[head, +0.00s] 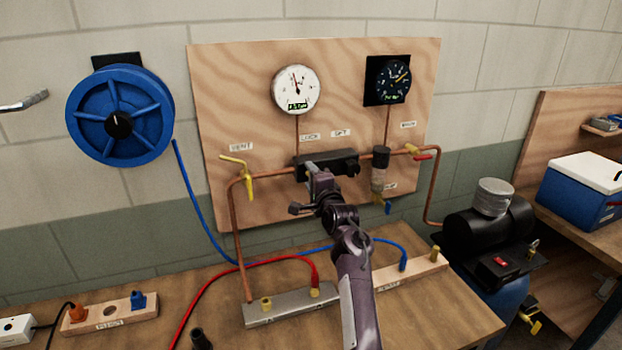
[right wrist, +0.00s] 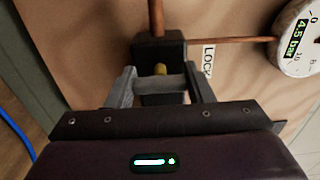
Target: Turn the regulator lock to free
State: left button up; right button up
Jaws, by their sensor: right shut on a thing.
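The black regulator block (head: 342,162) sits on the copper pipe in the middle of the wooden panel, below the white round gauge. Small LOCK (head: 309,136) and SET (head: 340,133) labels are above it. My right gripper (head: 313,172) is at the block's left end, under the LOCK label. In the right wrist view its fingers (right wrist: 162,88) are shut on a grey crosspiece, the regulator lock (right wrist: 160,82), in front of the black block (right wrist: 158,48). A small yellow part (right wrist: 160,68) shows just behind it. The lock's exact setting cannot be told. My left gripper cannot be made out.
The white gauge (head: 296,90) reads about 4.5 bar in the wrist view. A yellow vent valve (head: 248,182) is left of the block; a filter bowl (head: 379,170) and red-yellow valve (head: 418,152) are right. A metal manifold (head: 290,306) with hoses lies on the bench below.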

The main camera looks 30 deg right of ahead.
dwell(0.5)
jog(key=o, duration=1)
jog(key=shift+d, duration=0.1)
jog(key=shift+c, duration=0.2)
jog(key=shift+s+f, duration=0.1)
jog(key=shift+s, duration=0.15)
jog(key=b+v, duration=0.3)
jog(key=v, duration=0.4)
jog(key=shift+s, duration=0.2)
